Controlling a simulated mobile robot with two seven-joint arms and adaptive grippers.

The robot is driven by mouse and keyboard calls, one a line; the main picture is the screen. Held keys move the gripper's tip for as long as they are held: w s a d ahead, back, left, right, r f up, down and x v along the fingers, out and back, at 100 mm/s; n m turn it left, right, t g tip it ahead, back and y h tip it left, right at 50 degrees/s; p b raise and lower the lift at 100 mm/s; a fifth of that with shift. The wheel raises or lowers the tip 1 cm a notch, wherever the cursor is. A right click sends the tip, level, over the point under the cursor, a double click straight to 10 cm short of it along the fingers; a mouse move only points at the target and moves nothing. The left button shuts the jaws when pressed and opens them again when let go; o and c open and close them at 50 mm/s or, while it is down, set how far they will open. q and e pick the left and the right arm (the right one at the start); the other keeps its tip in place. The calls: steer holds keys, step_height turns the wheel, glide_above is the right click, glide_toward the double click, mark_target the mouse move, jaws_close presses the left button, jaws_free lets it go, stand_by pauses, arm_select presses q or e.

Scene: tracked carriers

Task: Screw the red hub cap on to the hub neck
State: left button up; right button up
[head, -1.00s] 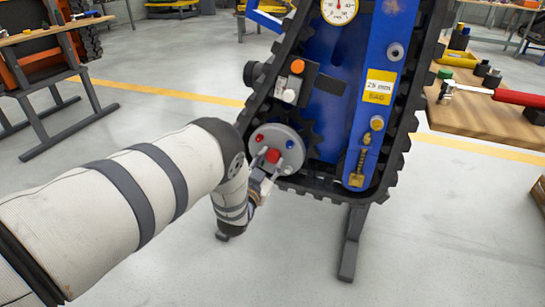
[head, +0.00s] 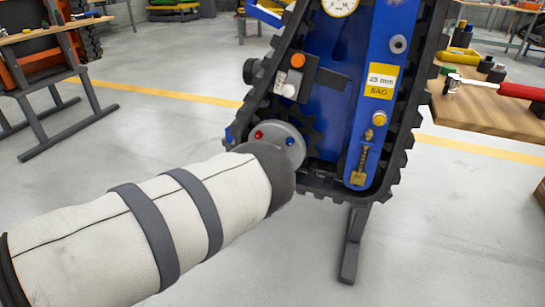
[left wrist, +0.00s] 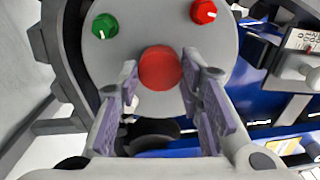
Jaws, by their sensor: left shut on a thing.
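The red hub cap (left wrist: 160,68) sits in front of the middle of the grey hub disc (left wrist: 125,50) in the left wrist view. My left gripper (left wrist: 160,77) is shut on the cap, with one finger on each side of it. The hub neck is hidden behind the cap, so I cannot tell how far the cap is seated. In the head view my left arm covers the gripper and cap, and only the upper part of the hub disc (head: 275,133) shows. My right gripper is in neither view.
A red knob (head: 259,134) and a blue knob (head: 290,141) stand out from the disc. The black track (head: 405,130) runs around the blue carrier frame (head: 338,55). A wooden bench (head: 480,110) with tools stands at right.

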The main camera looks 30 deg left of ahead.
arm_select(q)
steer(key=m+b, duration=0.4)
steer(key=m, duration=0.5)
steer(key=shift+m, duration=0.4)
steer(key=o, duration=1)
steer(key=shift+o, duration=0.2)
